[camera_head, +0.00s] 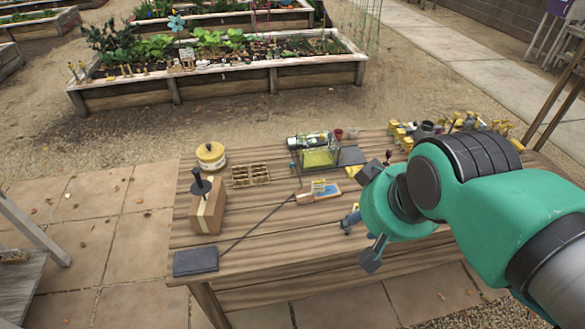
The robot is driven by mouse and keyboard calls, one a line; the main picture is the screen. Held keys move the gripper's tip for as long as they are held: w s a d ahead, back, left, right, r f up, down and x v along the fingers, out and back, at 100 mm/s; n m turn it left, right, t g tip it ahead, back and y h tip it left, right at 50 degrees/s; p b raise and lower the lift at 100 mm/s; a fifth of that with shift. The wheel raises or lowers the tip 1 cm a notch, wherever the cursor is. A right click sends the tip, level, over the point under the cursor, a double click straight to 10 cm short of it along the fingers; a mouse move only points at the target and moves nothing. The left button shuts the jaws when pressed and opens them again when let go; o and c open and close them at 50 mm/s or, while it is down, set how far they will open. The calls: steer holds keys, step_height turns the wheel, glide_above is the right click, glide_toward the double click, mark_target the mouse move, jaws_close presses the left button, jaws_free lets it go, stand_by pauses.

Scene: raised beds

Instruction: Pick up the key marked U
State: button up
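I cannot make out a key marked U on the wooden table (285,255); the objects there are too small to read, and my arm covers part of the right side. My gripper (368,215) is at the end of my green arm, over the right half of the table. Dark grey parts of it show at the left of the arm, but its fingers are not clear. A small blue and grey item (350,219) shows beside it; I cannot tell what it is.
The table holds a yellow round tin (211,156), a cardboard box (207,210), a compartment tray (251,176), a clear case (316,152), a dark flat pad (195,261) with a cord, and yellow items (402,134) at the back right. The front middle is clear.

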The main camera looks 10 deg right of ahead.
steer(key=shift+o, duration=1)
steer(key=w+r+p, duration=0.3)
steer(key=w, duration=1.5)
steer(key=w+f+p, duration=0.1)
steer(key=w+f, duration=0.1)
steer(key=w, duration=0.7)
steer(key=w+f+p, duration=0.1)
steer(key=w+f, duration=0.2)
steer(key=w, duration=0.6)
steer(key=w+f+p, duration=0.2)
steer(key=w+f, duration=1)
steer(key=f, duration=0.3)
steer(key=w+f+g+p, duration=0.1)
steer(key=w+f+p, duration=0.1)
steer(key=w+f, duration=1.1)
step_height(320, 180, down, 2)
steer(key=shift+d+f, duration=0.2)
steer(key=shift+d, duration=0.05)
